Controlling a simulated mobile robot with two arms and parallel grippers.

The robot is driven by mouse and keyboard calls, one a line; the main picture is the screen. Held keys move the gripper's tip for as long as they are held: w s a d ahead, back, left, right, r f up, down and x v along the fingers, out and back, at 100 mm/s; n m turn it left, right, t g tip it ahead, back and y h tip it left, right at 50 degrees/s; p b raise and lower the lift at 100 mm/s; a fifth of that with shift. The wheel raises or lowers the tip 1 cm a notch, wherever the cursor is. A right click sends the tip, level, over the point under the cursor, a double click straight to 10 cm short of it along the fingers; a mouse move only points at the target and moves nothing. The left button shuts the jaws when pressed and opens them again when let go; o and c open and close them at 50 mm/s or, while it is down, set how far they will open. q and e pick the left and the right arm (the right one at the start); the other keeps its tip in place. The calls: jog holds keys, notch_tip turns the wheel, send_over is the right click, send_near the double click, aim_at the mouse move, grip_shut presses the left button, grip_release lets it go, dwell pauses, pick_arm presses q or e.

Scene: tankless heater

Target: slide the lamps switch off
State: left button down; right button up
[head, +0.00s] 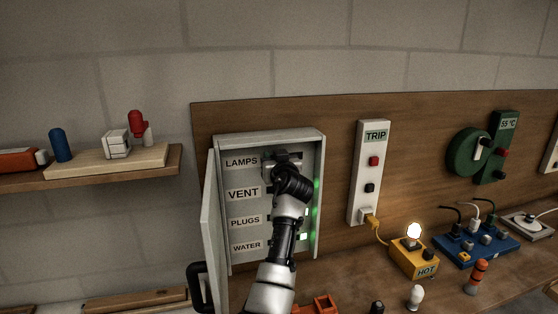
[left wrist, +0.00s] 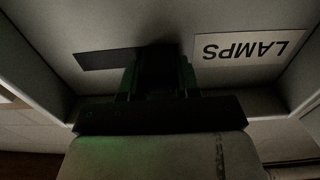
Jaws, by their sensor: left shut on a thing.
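A grey switch box (head: 323,150) with its door (head: 209,230) open to the left hangs on the wooden board. Its rows read LAMPS (head: 241,161), VENT, PLUGS and WATER from top to bottom. My left gripper (head: 281,165) is at the LAMPS row, right of the label, shut on the lamps switch. The gripper hides the switch handle itself. In the left wrist view the gripper (left wrist: 160,70) meets the panel between the LAMPS label (left wrist: 250,48) and a dark slot (left wrist: 105,59). My right gripper is not in view.
Green lights (head: 317,184) glow along the box's right side. A TRIP panel (head: 370,205) stands to the right. Below it, a yellow HOT box (head: 414,262) carries a lit bulb (head: 413,232). A shelf (head: 172,170) is at left; the board between box and TRIP panel is clear.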

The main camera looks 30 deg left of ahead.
pick_arm(q)
jog(key=shift+f, duration=0.1)
jog(key=c, duration=1.1)
grip_release()
jog(key=o, duration=0.3)
jog(key=shift+s+a, duration=0.25)
jog(key=shift+a, duration=0.05)
jog(key=shift+s+d+b, duration=0.1)
jog(key=shift+d+b, duration=0.2)
jog(key=shift+d, duration=0.3)
jog(key=b+v, duration=0.3)
jog(key=v, duration=0.6)
jog(key=shift+s+b, duration=0.3)
jog(key=shift+s, duration=0.15)
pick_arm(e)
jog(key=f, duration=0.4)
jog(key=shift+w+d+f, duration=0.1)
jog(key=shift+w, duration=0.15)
pick_arm(q)
jog(key=shift+d, duration=0.1)
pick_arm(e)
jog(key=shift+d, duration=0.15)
